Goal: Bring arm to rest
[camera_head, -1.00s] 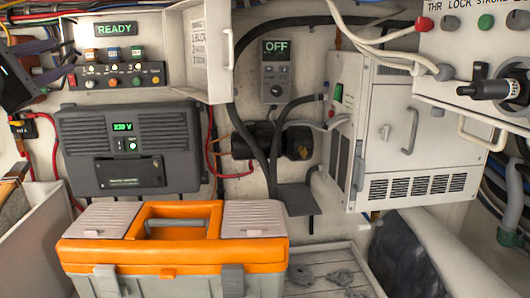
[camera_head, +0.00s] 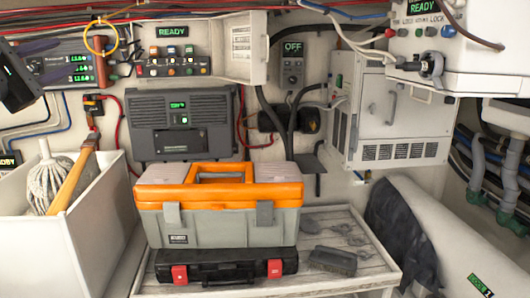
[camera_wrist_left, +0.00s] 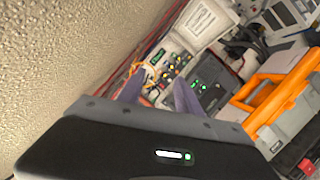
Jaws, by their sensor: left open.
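My left gripper (camera_head: 63,58) is at the upper left edge of the head view, its dark body partly cut off. Its two purple fingers are apart with nothing between them, in front of a wall panel with green displays (camera_head: 80,68). In the left wrist view the gripper (camera_wrist_left: 158,84) is also open and empty, with the panels and the orange toolbox beyond it. My right gripper is not in view.
An orange and grey toolbox (camera_head: 222,222) stands on a black case (camera_head: 226,265) on a slatted bench (camera_head: 335,283). A white bin (camera_head: 30,250) holds a mop (camera_head: 48,180). A white cabinet (camera_head: 470,60) juts out upper right.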

